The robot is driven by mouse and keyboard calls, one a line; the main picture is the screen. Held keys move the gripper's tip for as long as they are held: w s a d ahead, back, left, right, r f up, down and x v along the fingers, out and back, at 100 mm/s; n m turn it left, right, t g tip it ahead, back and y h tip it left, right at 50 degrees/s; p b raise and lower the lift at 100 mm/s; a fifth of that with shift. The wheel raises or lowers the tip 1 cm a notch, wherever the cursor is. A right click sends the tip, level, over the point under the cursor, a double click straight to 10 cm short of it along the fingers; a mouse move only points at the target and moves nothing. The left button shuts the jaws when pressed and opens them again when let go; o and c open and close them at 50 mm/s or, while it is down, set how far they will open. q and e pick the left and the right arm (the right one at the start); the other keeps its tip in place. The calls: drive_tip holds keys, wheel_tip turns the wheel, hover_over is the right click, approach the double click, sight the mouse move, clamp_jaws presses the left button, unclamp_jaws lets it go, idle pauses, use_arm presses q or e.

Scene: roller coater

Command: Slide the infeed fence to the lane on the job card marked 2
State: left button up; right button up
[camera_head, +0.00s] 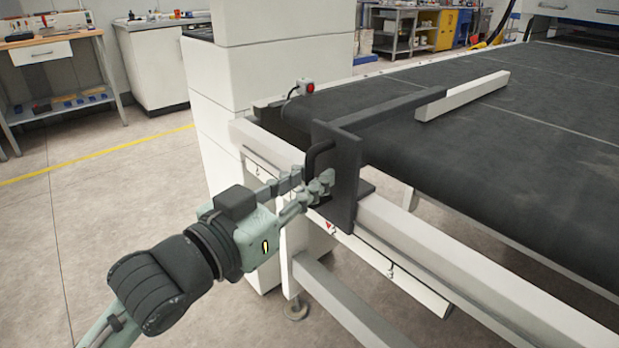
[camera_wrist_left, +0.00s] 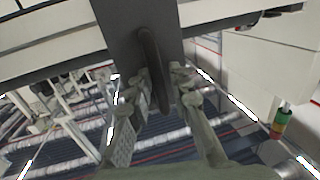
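The infeed fence has a dark upright plate (camera_head: 346,180) on the pale front rail, a dark arm (camera_head: 395,106) over the belt and a pale bar (camera_head: 462,96) at its far end. A black loop handle (camera_head: 312,158) sticks out from the plate; it also shows in the left wrist view (camera_wrist_left: 150,55). My left gripper (camera_head: 308,187) is at the handle, its fingers apart on either side of it. Firm contact is not clear. A red pointer (camera_head: 330,227) sits under the plate, between lane marks 2 (camera_head: 257,170) and 3 (camera_head: 391,271). No job card is distinguishable. My right gripper is out of view.
The wide dark belt (camera_head: 500,150) lies behind and right of the rail (camera_head: 440,262). A tall white machine housing (camera_head: 270,80) stands beyond the rail's left end. A small box with a red button (camera_head: 306,86) sits by the belt's edge. Open floor lies to the left.

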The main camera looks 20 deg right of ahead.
use_arm(q)
drive_tip(key=shift+o, duration=0.7)
drive_tip(key=v, duration=0.7)
drive_tip(key=shift+s+a, duration=0.2)
drive_tip(key=w+a+f+n+y, duration=0.2)
drive_tip(key=w+a+f+y, duration=0.15)
drive_tip(key=a+f, duration=0.4)
drive_tip(key=w+a+f+n+t+y, duration=0.1)
drive_tip(key=w+a+f+n+y, duration=0.2)
drive_tip(key=f, duration=0.7)
drive_tip(key=w+a+f+n+y, duration=0.2)
drive_tip(key=a+f+y, duration=0.2)
drive_tip(key=a+f, duration=0.4)
drive_tip(key=s+a+f+n+g+y, duration=0.1)
drive_tip(key=s+a+f+g+y, duration=0.1)
drive_tip(key=s+a+f, duration=0.3)
drive_tip(key=s+a+f+n+g+y, duration=0.1)
drive_tip(key=s+a+f, duration=0.5)
drive_tip(key=f, duration=0.6)
drive_tip(key=s+a+f+n+g+y, duration=0.1)
drive_tip(key=s+a+f+g+y, duration=0.2)
drive_tip(key=s+a+f, duration=0.3)
wheel_tip(320, 180, down, 2)
drive_tip(key=s+g, duration=0.1)
drive_tip(key=s, duration=0.2)
drive_tip(key=shift+f, duration=0.2)
